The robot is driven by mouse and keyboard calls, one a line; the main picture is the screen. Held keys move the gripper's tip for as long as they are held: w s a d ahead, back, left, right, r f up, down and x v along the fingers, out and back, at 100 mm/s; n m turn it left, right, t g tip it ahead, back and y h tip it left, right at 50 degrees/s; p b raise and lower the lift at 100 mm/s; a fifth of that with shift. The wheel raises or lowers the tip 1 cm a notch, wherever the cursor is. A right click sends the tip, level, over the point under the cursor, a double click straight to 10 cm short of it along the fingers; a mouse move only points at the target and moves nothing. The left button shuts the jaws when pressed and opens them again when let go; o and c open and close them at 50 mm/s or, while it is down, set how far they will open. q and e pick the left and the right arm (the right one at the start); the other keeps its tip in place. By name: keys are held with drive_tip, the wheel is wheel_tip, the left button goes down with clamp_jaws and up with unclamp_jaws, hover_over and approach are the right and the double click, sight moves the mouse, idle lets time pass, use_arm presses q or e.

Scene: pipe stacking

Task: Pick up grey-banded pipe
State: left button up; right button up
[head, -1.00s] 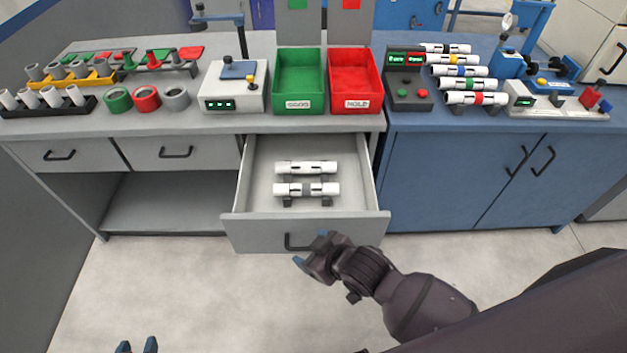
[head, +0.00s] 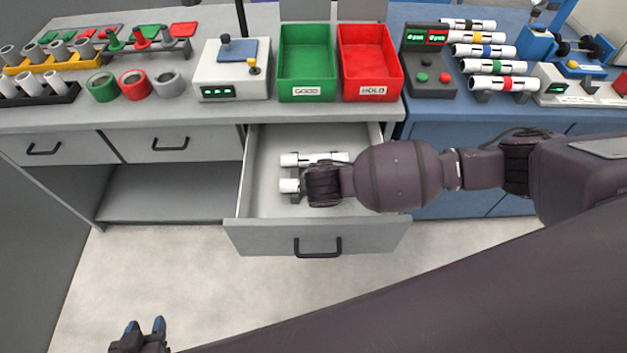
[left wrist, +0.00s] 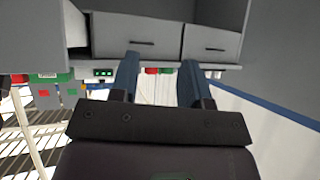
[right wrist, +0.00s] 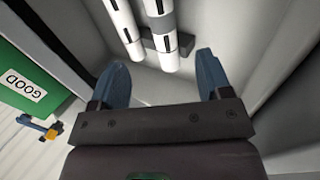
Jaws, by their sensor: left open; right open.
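The grey-banded pipe (right wrist: 160,24) lies on small dark supports in the open drawer. It is the nearer of two white pipes. In the head view only the left end of this pipe (head: 289,186) shows; my right gripper covers the rest. My right gripper (right wrist: 161,70) is open over the drawer, its fingers pointing toward the pipe. In the right wrist view the pipe's near end comes between the fingertips; contact cannot be told. My left gripper (head: 145,325) is open and empty over the floor at the lower left, with its fingers (left wrist: 158,75) apart.
A second white pipe (head: 297,159) lies behind in the drawer (head: 262,200), whose walls stand close around my right gripper. A green bin (head: 306,55) and a red bin (head: 370,60) stand on the counter above. Racked pipes (head: 490,66) lie on the blue bench.

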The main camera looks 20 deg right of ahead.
drive_tip(key=x, duration=0.2)
drive_tip(key=b+x, duration=0.1)
drive_tip(key=x, duration=0.3)
drive_tip(key=shift+s+d+b, duration=0.1)
drive_tip(key=shift+d+b, duration=0.25)
drive_tip(key=shift+b, duration=0.05)
drive_tip(key=shift+w+f, duration=0.2)
drive_tip(key=b+x, duration=0.2)
drive_tip(key=x, duration=0.2)
drive_tip(key=shift+f, duration=0.5)
drive_tip(key=shift+w+f, duration=0.1)
drive_tip(key=shift+w, duration=0.05)
drive_tip(key=c, duration=1)
drive_tip(key=shift+c, duration=0.2)
